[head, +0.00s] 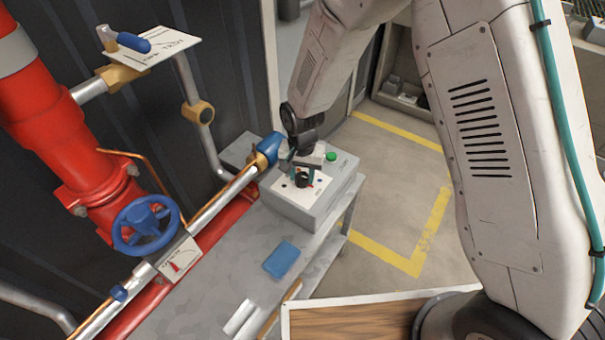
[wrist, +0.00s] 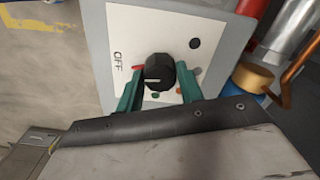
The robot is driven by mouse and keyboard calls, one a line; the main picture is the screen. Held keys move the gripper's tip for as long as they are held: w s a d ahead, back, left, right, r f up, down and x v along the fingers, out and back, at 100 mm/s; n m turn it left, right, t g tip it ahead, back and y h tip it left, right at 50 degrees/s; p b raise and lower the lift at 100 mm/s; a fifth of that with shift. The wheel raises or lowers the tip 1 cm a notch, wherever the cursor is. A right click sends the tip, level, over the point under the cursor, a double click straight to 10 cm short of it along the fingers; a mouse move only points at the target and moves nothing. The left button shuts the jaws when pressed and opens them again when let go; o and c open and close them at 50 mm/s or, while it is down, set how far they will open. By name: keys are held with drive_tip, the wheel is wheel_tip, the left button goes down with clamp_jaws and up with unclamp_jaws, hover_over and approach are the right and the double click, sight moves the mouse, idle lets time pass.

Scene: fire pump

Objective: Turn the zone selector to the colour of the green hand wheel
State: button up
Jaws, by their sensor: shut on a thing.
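The zone selector is a black knob (wrist: 158,72) on a white plate (wrist: 150,25), and it also shows in the head view (head: 302,181). A pale line marks the knob's face. The word OFF is printed on the plate, with a red mark (wrist: 138,67) beside the knob and dark dots on its other side. My gripper (wrist: 160,84) has its teal fingers on both sides of the knob, shut on it. A hand wheel (head: 146,223) at the left looks blue; I see no green one.
The plate is on a grey box (head: 318,208) with a green button (head: 331,156), on a grey bench. A blue pad (head: 281,259) lies on the bench. Red and silver pipes run along the left, one with a blue-and-brass fitting (head: 268,149) close to the box.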

drive_tip(key=n, duration=0.8)
drive_tip(key=shift+n, duration=0.4)
drive_tip(key=n, duration=0.4)
drive_tip(key=shift+n, duration=1.8)
drive_tip(key=o, duration=1)
drive_tip(key=shift+s+a, duration=0.1)
drive_tip(key=shift+a, duration=0.05)
drive_tip(key=shift+r, duration=0.15)
